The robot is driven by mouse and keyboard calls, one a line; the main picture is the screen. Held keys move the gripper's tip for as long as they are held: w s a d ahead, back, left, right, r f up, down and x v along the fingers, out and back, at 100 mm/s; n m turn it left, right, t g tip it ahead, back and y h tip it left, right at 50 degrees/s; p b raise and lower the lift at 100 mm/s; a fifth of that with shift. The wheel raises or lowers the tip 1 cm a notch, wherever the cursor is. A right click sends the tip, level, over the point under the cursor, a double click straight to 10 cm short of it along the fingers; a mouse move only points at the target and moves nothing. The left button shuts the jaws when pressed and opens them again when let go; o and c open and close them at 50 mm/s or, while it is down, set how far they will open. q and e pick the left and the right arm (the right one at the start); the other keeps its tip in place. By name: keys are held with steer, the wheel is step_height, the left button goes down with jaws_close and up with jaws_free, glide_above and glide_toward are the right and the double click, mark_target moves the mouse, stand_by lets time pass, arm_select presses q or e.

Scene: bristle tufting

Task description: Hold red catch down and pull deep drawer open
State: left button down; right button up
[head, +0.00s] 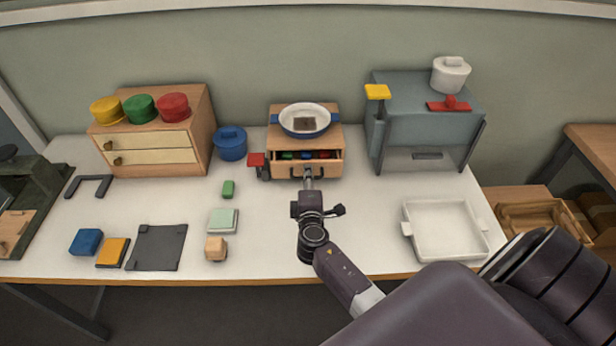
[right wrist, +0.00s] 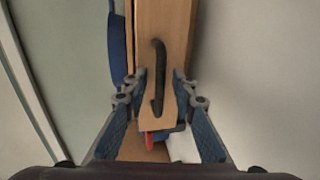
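The small wooden cabinet (head: 273,137) stands at the back middle of the table. Its deep drawer (head: 322,167) is a little open, with several coloured pieces showing inside. The red catch (head: 257,159) sits at the cabinet's left side; nothing touches it. The dark drawer handle (right wrist: 158,75) is on the drawer front in the right wrist view. My right gripper (head: 308,176) is at the drawer front. In the right wrist view its fingers (right wrist: 157,92) are apart, one on each side of the handle, with gaps showing. My left gripper is not in view.
A blue-rimmed pan (head: 304,120) rests on the cabinet. A blue pot (head: 230,143) stands left of the catch. A grey-blue box stand (head: 420,125) is at the right, and a white tray (head: 445,230) is at front right. The table between a green block (head: 228,189) and my right gripper is clear.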

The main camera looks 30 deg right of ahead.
steer(key=c, duration=0.5)
jaws_close()
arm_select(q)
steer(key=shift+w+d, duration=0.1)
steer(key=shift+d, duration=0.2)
